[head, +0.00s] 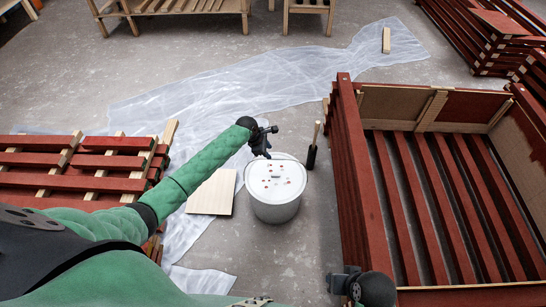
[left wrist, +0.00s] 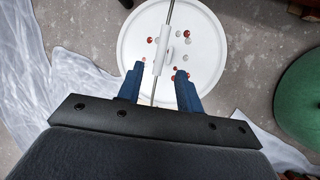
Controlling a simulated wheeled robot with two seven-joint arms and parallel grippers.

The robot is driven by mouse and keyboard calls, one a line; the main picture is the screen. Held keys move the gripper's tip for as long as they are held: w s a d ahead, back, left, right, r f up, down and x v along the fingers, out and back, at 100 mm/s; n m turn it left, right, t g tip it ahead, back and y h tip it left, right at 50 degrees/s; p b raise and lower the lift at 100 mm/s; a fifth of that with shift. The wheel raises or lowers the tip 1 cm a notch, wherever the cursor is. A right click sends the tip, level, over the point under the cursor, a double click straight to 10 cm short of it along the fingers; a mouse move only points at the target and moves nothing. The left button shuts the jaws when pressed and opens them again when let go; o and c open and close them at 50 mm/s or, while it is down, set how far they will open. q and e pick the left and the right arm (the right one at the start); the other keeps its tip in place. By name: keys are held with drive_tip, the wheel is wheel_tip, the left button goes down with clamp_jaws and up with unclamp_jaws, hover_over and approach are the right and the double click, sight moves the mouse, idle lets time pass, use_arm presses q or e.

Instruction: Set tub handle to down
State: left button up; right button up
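The white tub (head: 275,211) with red-spotted lid stands on the floor at the middle of the head view. Its lid also shows in the left wrist view (left wrist: 205,45). The tub handle (left wrist: 162,55), a thin wire with a pale grip, crosses above the lid in the left wrist view and looks raised; its exact angle is hard to tell. My left gripper (head: 264,152) is at the tub's far left rim. Its blue fingers (left wrist: 159,80) are apart, one each side of the handle, with visible gaps. My right gripper (head: 338,284) is at the bottom; its fingers are unclear.
A dark brush (head: 312,152) stands just right of the tub. A red slatted crate (head: 362,190) fills the right side. Red battens (head: 75,165) lie at left, and a pale board (head: 212,194) lies beside the tub. Plastic sheeting (head: 215,95) covers floor behind.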

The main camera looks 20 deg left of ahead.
sight(274, 158)
use_arm(q)
drive_tip(key=shift+x, duration=3.1)
drive_tip(key=shift+s, duration=0.1)
clamp_jaws()
